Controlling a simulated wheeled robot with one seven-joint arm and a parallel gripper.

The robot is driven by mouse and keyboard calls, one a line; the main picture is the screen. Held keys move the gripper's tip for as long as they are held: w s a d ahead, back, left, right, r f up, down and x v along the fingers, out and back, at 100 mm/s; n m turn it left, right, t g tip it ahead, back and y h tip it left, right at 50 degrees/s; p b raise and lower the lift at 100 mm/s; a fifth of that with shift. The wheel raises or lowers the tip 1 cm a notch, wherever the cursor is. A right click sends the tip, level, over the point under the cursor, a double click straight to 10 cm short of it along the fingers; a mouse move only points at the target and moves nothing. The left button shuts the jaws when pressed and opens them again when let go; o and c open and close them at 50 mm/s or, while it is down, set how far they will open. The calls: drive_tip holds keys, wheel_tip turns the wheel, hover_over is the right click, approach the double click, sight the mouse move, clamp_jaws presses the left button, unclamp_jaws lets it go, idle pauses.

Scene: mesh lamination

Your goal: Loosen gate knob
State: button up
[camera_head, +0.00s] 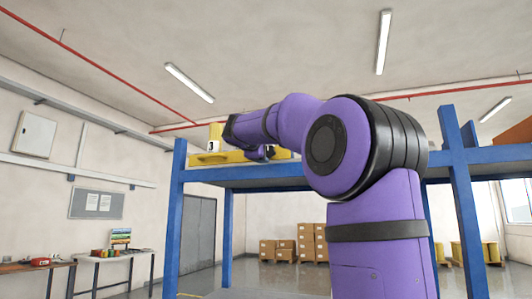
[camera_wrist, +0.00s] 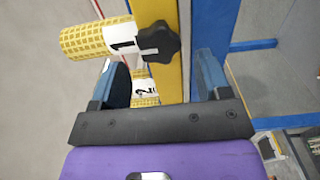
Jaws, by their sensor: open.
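In the wrist view, the black star-shaped knob (camera_wrist: 158,42) sits at the yellow bar (camera_wrist: 174,85), beside a white label reading 1 (camera_wrist: 122,40). My gripper (camera_wrist: 161,62) is open, with its two dark blue finger pads apart and nothing held between them. The knob shows just past the fingertips, roughly between them in the picture; I cannot tell any contact. In the head view, my gripper is largely hidden by my purple arm, close to the yellow bar (camera_head: 222,158) on top of the blue frame.
A yellow mesh roll (camera_wrist: 82,41) lies left of the knob, and a second label shows between the fingers. A blue beam (camera_wrist: 203,20) runs along the yellow bar. In the head view, blue posts (camera_head: 174,220) carry the frame; cardboard boxes (camera_head: 306,242) and a table (camera_head: 112,257) stand behind.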

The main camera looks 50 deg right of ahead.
drive_tip(key=v, duration=0.6)
drive_tip(key=shift+a, duration=0.35)
drive_tip(key=shift+s, duration=0.1)
drive_tip(key=s+a+f+m+y, duration=0.1)
drive_tip(key=s+a+f+y, duration=0.4)
drive_tip(key=f, duration=1)
drive_tip(key=s+a+f+m+g+y, duration=0.1)
drive_tip(key=s+a+f+m+y, duration=0.1)
drive_tip(key=s+a+f+y, duration=0.4)
drive_tip(key=s+a+f+m+y, duration=0.1)
drive_tip(key=s+a+f+y, duration=0.4)
drive_tip(key=s+a+f, duration=0.6)
drive_tip(key=a+f, duration=0.3)
drive_tip(key=f, duration=1)
drive_tip(key=shift+a+m+g+y, duration=0.25)
drive_tip(key=shift+m+g+y, duration=0.05)
drive_tip(key=shift+g, duration=0.1)
drive_tip(key=shift+s, duration=0.1)
